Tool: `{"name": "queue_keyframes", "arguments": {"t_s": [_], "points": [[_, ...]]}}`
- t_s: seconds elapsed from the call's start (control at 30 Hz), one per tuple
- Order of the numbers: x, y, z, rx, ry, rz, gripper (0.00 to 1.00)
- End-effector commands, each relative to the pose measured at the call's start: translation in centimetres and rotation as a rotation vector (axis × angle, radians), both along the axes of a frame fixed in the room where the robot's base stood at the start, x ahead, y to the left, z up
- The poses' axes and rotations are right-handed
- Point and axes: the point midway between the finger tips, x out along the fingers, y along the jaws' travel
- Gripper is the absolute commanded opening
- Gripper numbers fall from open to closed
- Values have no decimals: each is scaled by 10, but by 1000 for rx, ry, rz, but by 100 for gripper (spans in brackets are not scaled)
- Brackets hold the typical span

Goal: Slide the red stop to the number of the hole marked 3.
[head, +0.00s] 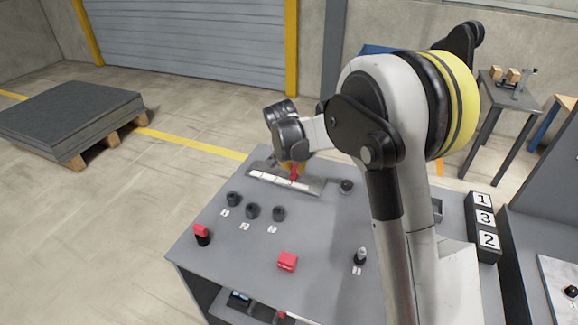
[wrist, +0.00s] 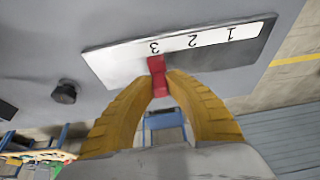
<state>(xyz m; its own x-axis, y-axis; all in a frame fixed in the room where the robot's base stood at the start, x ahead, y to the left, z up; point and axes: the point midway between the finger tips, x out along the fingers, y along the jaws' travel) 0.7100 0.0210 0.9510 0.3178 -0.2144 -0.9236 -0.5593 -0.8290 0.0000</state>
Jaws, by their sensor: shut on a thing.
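The red stop (wrist: 157,66) sits on a white scale strip (wrist: 120,62) numbered 1, 2 and 3, which appears upside down in the wrist view. My gripper (wrist: 160,82) is shut on the stop, with a yellow finger on each side. In the head view the stop (head: 294,172) shows small below my wrist, over the scale plate (head: 258,175) at the back of the grey table. My fingers are mostly hidden there.
Several black knobs (head: 252,211) with number labels stand in front of the scale. A red-topped button (head: 201,234), a red block (head: 287,261) and a lever (head: 360,257) are nearer. A dark block (head: 484,226) labelled 1, 3, 2 stands at right.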

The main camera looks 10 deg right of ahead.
Motion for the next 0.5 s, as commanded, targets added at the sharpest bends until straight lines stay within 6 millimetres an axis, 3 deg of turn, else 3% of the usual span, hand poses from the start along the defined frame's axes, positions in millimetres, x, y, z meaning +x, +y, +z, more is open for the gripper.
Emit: {"name": "queue_keyframes", "arguments": {"t_s": [0.1,0.13,0.2,0.5], "points": [[0,1,-1,0,0,0,0],[0,1,-1,0,0,0,25],[0,1,0,1,-1,0,40],[0,1,1,0,0,1,40]]}}
